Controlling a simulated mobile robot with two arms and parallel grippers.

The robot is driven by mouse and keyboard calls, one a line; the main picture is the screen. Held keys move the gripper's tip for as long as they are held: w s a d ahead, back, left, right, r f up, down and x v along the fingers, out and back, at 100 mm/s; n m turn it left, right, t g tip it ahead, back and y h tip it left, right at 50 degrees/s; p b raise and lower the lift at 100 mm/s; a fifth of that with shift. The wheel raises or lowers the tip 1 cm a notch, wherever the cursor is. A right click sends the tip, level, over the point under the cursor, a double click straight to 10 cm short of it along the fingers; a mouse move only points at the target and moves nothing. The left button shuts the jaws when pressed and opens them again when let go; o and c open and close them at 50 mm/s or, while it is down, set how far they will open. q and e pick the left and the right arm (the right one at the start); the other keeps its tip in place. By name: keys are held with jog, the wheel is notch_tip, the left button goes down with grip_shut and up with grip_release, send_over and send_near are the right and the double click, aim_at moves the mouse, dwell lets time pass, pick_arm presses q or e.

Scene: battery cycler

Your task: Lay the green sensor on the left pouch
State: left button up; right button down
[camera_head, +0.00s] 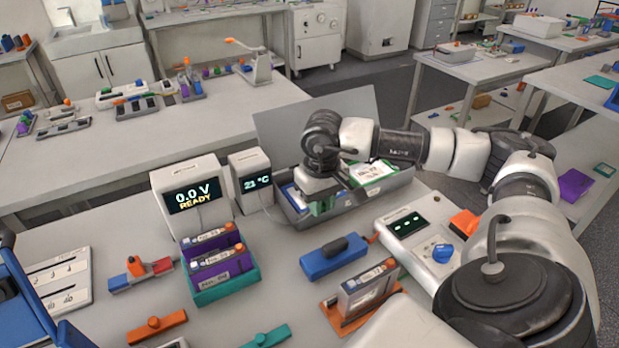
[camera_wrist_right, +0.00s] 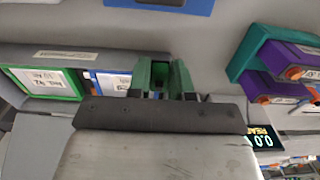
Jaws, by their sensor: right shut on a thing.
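My right gripper (camera_head: 322,208) is over the left part of the open grey tray (camera_head: 347,208). It is shut on a green piece, which I take for the green sensor (camera_head: 318,209); it also shows in the right wrist view (camera_wrist_right: 161,78). The left pouch (camera_head: 292,198) is blue-edged with a white label and partly hidden behind the gripper; it also shows in the wrist view (camera_wrist_right: 107,82). I cannot tell whether the sensor touches it. The right pouch (camera_head: 372,171) is green-edged with a white label. My left gripper is not in view.
The tray's raised lid (camera_head: 295,124) stands behind. A meter (camera_head: 187,195) reading 0.0 V READY and a 21 °C display (camera_head: 253,180) stand to the left. A teal holder (camera_head: 226,288) with purple cells, a blue block (camera_head: 333,258) and a control box (camera_head: 405,223) are nearby.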

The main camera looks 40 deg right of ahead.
jog(key=shift+d, duration=0.1)
dwell(0.3)
jog(key=w+d, duration=0.2)
jog(key=w, duration=0.1)
jog(key=w+d, duration=0.5)
jog(key=w, duration=0.2)
jog(key=shift+d, duration=0.3)
jog(key=shift+w+d+f, duration=0.1)
jog(key=shift+w+d, duration=0.15)
jog(key=shift+d, duration=0.1)
jog(key=shift+d+f+b, duration=0.1)
jog(key=shift+f+b, duration=1.7)
jog(key=shift+f, duration=1.1)
jog(key=shift+f+b, duration=0.3)
jog(key=shift+f, duration=0.25)
jog(key=c, duration=0.9)
grip_release()
jog(key=shift+c, duration=0.2)
jog(key=shift+r, duration=0.1)
